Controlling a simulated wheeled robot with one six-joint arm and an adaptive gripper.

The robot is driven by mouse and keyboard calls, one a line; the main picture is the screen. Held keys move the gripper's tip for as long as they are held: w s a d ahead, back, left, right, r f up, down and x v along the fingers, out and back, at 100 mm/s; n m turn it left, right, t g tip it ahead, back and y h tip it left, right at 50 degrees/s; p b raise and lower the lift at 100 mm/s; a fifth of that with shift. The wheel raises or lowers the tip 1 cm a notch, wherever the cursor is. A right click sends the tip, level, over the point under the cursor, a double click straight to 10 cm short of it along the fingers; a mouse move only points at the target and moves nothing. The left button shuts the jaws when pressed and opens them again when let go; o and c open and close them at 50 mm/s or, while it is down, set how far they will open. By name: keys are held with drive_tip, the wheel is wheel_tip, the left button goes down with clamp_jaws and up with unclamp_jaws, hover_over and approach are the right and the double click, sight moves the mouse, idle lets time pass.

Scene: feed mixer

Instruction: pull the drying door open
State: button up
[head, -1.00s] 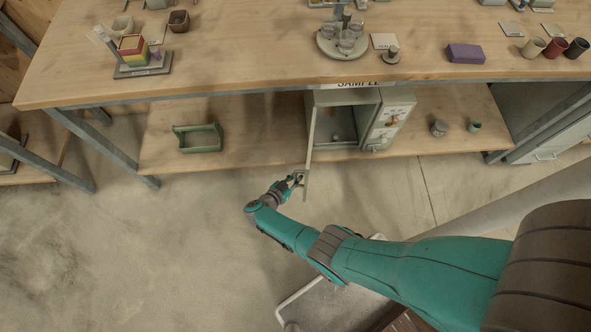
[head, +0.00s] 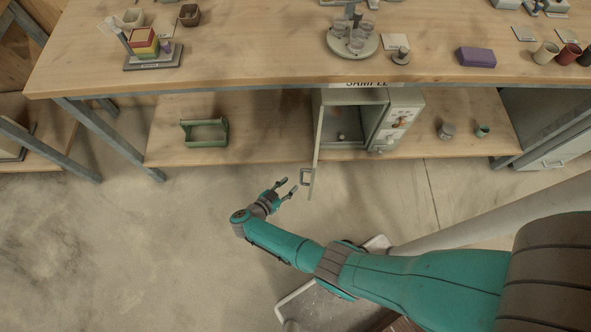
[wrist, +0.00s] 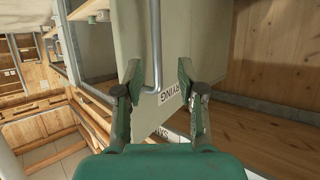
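The drying door (head: 317,150) stands swung open from the left side of the grey cabinet (head: 401,108) on the lower shelf, edge-on in the head view. Its bar handle (head: 306,177) is on the door's left face. My gripper (head: 288,187) is open and empty, just left of the handle and apart from it in the head view. In the wrist view the fingers of my gripper (wrist: 157,76) are spread, with the handle (wrist: 156,45) appearing between them. The door (wrist: 195,38) fills the middle there, its "DRYING" label partly hidden by a finger.
A small round object (head: 341,137) is inside the cabinet. A green open carrier (head: 204,133) stands left on the lower shelf (head: 265,145); two small pots (head: 446,131) stand right. The workbench (head: 250,50) overhangs the shelf. The floor left of my arm is clear.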

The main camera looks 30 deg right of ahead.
drive_tip(key=shift+v, duration=2.05)
